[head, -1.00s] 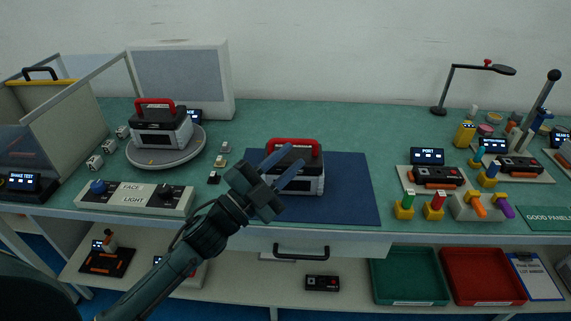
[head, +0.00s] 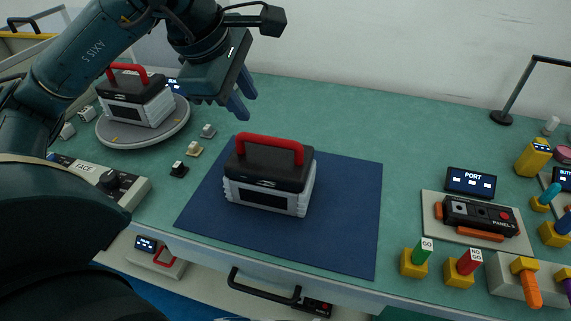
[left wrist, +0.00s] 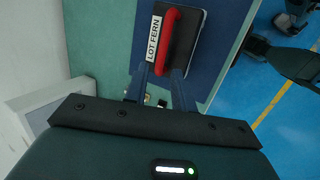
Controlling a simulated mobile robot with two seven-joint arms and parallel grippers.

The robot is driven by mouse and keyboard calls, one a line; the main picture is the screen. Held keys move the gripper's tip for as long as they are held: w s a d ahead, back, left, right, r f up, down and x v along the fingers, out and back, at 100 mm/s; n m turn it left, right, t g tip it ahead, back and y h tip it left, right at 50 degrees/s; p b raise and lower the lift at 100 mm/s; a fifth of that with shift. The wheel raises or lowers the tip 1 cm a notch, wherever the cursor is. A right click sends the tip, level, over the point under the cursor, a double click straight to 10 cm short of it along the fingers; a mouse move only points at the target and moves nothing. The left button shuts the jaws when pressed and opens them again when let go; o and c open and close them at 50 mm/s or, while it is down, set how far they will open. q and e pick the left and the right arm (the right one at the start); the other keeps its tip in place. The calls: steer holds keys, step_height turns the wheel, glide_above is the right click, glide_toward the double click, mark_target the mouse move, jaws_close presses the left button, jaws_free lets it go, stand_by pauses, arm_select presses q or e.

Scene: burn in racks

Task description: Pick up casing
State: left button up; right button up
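A casing (head: 268,178) with a dark lid, pale ribbed body and red handle (head: 270,145) sits upright on the blue mat (head: 345,215). In the left wrist view the casing's dark top (left wrist: 188,48) shows beyond the fingers, with a white label reading LOT FERN (left wrist: 153,38). My left gripper (head: 243,98) is above and behind the casing, apart from it. Its two fingers (left wrist: 158,88) are spread with nothing between them. A similar case with a red handle (head: 136,100) stands on the round grey turntable (head: 125,139). My right gripper is not in view.
A control box (head: 112,183) and small switch blocks (head: 194,149) lie left of the mat. A panel fixture (head: 477,222) and coloured gauges (head: 418,256) stand to its right. The bench (head: 390,128) behind the mat is clear. A drawer handle (head: 263,289) is below the front edge.

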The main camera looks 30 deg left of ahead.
mark_target(267, 138)
arm_select(q)
steer(key=x, duration=0.6)
steer(key=shift+f, duration=0.45)
steer(key=shift+d+x, duration=0.2)
steer(key=shift+x, duration=2.65)
steer(key=shift+c, duration=0.6)
jaws_close()
steer(key=shift+r, duration=0.1)
